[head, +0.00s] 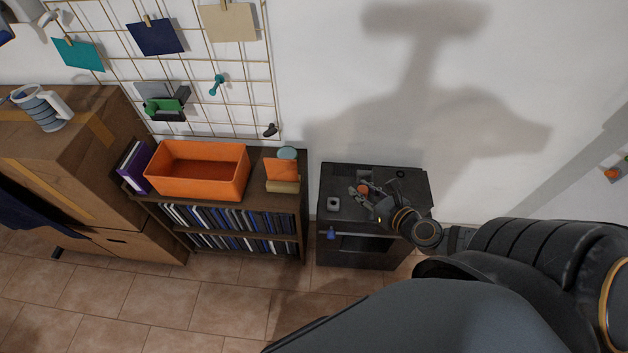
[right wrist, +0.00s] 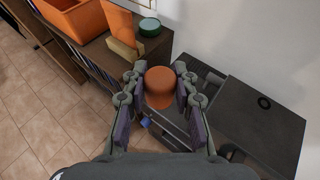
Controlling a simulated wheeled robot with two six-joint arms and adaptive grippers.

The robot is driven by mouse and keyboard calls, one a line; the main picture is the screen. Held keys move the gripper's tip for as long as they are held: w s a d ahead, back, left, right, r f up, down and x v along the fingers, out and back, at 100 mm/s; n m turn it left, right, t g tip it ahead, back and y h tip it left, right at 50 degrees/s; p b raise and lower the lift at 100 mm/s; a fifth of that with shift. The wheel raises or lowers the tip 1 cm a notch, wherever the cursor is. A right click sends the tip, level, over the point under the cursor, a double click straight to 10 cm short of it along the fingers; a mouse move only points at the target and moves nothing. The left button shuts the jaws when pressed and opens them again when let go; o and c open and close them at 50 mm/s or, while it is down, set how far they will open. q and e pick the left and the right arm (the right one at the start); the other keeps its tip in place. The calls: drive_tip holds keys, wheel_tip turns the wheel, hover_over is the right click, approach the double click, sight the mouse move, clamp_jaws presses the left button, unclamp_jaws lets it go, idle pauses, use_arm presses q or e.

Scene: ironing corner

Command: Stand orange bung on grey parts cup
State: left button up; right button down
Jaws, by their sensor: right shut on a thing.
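The orange bung (right wrist: 159,84) is held between the fingers of my right gripper (right wrist: 159,98) in the right wrist view. In the head view the bung (head: 363,189) shows small between the fingertips of the right gripper (head: 362,192), over the top of the dark cabinet. A small grey cup with a dark opening (head: 334,203), which looks like the grey parts cup, stands on that cabinet, left of the gripper and apart from it. I cannot make out the cup in the right wrist view. My left gripper is not in view.
The dark cabinet (head: 345,247) stands against the wall, with a blue knob-like thing (head: 331,233) at its front. A low bookshelf (head: 303,222) to its left bears an orange bin (head: 197,183) and a round teal-lidded thing (head: 287,153). A wire grid (head: 190,92) hangs above.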

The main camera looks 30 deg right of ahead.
use_arm(q)
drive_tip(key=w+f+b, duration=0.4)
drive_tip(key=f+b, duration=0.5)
drive_tip(key=b, duration=0.1)
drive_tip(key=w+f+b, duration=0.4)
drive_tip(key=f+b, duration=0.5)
drive_tip(key=b, duration=0.2)
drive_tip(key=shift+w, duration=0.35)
use_arm(e)
drive_tip(key=w+f+n+y, duration=0.2)
drive_tip(key=w+f, duration=1)
drive_tip(key=w, duration=0.1)
drive_tip(key=shift+f+g, duration=0.3)
drive_tip(key=shift+f, duration=0.1)
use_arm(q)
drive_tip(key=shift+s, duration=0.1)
use_arm(e)
drive_tip(key=shift+s, duration=0.1)
wheel_tip(320, 180, down, 6)
drive_tip(key=b, duration=0.5)
drive_tip(key=shift+r, duration=0.15)
use_arm(q)
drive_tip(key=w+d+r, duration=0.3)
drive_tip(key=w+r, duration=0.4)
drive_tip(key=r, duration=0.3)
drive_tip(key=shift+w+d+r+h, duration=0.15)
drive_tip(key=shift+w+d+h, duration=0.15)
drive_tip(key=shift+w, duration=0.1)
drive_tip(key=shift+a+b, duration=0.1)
drive_tip(key=shift+b, duration=0.25)
